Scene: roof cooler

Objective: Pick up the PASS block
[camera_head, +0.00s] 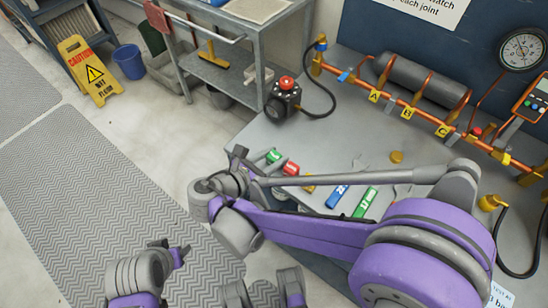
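Several small lettered blocks lie on the grey workbench (250,135). A green block (365,202) and a blue block (337,196) lie near the middle. Another green block (272,157) and a red block (291,168) lie further left. The lettering is too small for me to tell which one reads PASS. My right arm stretches across the bench in front of the blocks. Its gripper (239,156) seems to be at the bench's left edge, left of the blocks; its fingers are too unclear to judge. Parts of my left arm show at the bottom; its fingers cannot be made out.
Copper pipework (425,115) with yellow letter tags and a dark cylinder (420,80) stand along the back of the bench. A yellow caution sign (88,70) stands on the floor.

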